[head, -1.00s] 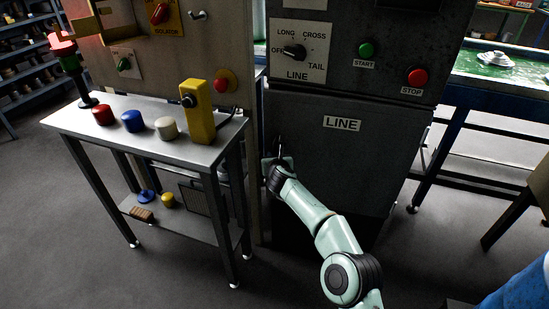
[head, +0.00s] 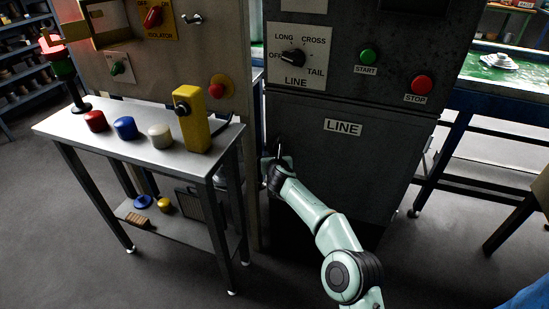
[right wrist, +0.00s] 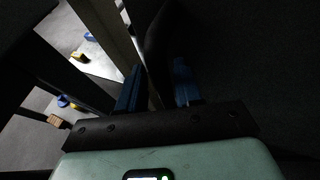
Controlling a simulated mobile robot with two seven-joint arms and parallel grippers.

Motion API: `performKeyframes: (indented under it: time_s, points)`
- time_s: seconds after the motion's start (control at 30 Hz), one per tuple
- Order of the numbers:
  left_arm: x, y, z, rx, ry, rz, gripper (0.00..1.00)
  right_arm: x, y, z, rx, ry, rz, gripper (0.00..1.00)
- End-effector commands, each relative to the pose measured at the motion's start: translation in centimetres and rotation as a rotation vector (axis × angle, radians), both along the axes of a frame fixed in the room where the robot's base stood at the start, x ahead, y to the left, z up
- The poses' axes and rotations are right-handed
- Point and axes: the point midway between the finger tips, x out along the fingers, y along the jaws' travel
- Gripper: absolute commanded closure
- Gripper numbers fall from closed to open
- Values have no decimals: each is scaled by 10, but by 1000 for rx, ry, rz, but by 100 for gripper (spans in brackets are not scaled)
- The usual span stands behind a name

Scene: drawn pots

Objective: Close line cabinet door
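The dark grey line cabinet door (head: 350,165), labelled LINE, fills the lower front of the cabinet in the head view. It looks nearly flush with the cabinet; I cannot tell whether it is fully shut. My right gripper (head: 273,165) is at the door's left edge, by a thin upright handle (head: 280,150). In the right wrist view its two blue fingers (right wrist: 158,90) are apart, with a dark bar, likely the handle, showing between and beyond them. A light strip shows beside the bar, and no firm grip is visible. My left gripper is out of view.
A metal side table (head: 140,150) with coloured knobs and a yellow switch box (head: 193,118) stands close left of the gripper. A beige isolator cabinet (head: 200,60) is behind it. A green-topped bench (head: 500,68) stands to the right. Floor is clear in front.

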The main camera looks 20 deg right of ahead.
Motion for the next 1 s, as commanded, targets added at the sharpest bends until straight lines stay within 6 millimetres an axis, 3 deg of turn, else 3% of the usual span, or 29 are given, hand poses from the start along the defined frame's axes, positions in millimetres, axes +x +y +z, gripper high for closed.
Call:
performKeyframes:
  time_s: [0.03, 0.57, 0.77, 1.0]
  points:
    - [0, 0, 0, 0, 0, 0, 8, 0, -8, 2, -10, -5, -11, 58]
    - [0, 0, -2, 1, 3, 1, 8, -3, -12, 5, -16, -5, -19, 58]
    - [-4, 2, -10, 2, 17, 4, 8, -17, -7, 11, -18, -5, -15, 58]
    - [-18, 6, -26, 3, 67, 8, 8, -47, 3, 21, -10, -2, -7, 58]
